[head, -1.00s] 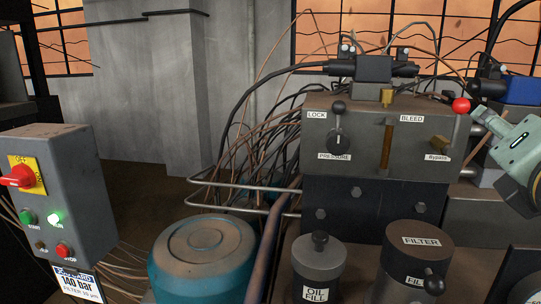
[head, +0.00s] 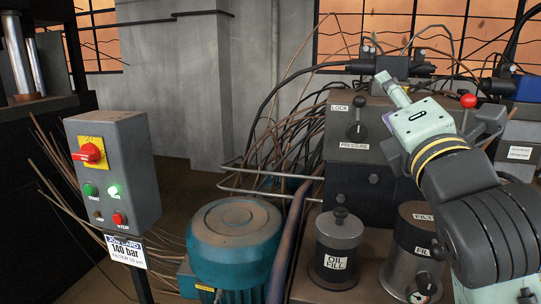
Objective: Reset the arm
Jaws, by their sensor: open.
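My arm rises at the right of the head view, in front of the hydraulic block. Its pale green wrist, with a pale peg pointing up and left, is in front of the block's right part. The dark part at the wrist's far side looks like my gripper (head: 487,123). It is open, partly hidden by the wrist, and I see nothing held in it. The red ball knob (head: 468,101) shows just above and left of it; whether they touch I cannot tell.
The hydraulic block (head: 345,129) has a LOCK/PRESSURE lever (head: 358,119). The oil fill cap (head: 339,235) and filter housing (head: 415,235) stand in front. A blue-green motor (head: 234,243) and control box (head: 128,188) stand left. Hoses and pipes crowd the middle; floor shows between the box and wall.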

